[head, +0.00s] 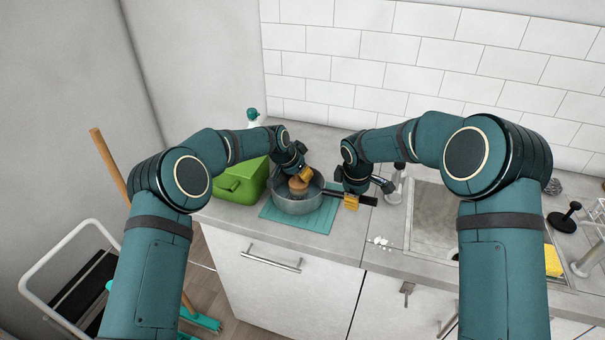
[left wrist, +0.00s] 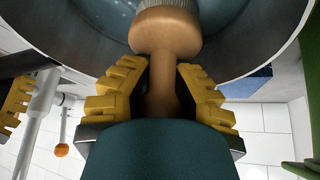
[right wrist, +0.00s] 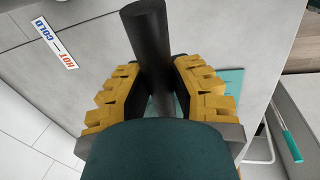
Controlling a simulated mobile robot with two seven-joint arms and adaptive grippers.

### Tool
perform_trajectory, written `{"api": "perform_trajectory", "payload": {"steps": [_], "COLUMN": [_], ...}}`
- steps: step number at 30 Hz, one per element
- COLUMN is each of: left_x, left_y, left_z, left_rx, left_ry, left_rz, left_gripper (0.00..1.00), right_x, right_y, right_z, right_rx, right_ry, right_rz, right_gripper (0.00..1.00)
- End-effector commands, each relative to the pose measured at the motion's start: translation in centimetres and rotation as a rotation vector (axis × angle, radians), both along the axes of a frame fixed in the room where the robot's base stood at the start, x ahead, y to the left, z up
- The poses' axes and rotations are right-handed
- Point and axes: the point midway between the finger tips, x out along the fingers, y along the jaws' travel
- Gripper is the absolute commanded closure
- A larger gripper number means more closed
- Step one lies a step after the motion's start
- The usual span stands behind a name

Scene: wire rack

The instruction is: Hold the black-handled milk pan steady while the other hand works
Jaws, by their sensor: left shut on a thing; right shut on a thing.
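The milk pan (head: 290,205) is a grey metal pan on a teal mat (head: 310,221) on the counter. Its black handle (head: 368,200) points right, and my right gripper (head: 350,201) is shut on it. The right wrist view shows the handle (right wrist: 150,40) between the yellow fingers of that gripper (right wrist: 158,85). My left gripper (head: 302,177) is over the pan, shut on the wooden knob of a scrub brush (left wrist: 165,35). In the left wrist view the brush head is inside the pan (left wrist: 250,40), with its lower part out of sight.
A green box (head: 240,182) stands close left of the pan, with a spray bottle (head: 253,116) behind it. The sink (head: 432,215) is to the right. Small white bits (head: 381,241) lie near the counter's front edge. A yellow sponge (head: 552,260) is at far right.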

Motion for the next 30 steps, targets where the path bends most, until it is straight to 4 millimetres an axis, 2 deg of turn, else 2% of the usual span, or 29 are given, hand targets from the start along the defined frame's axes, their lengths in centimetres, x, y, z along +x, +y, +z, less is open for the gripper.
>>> {"api": "perform_trajectory", "payload": {"steps": [11,22,30], "left_x": [0.1,-1.7,-2.1], "left_y": [0.6,2.3,2.6], "left_z": [0.0,0.2,0.1], "left_rx": [0.000,0.000,0.001], "left_ry": [0.000,0.000,-0.001], "left_rz": [0.001,0.001,0.001], "left_gripper": [1.00,1.00,1.00], "right_x": [0.0,0.0,0.0], "right_y": [0.0,0.0,0.0], "right_z": [0.1,0.1,0.1], "right_rx": [0.001,0.001,0.001], "right_ry": [-0.002,-0.003,-0.002], "right_rz": [0.000,0.000,0.000], "right_gripper": [1.00,1.00,1.00]}}
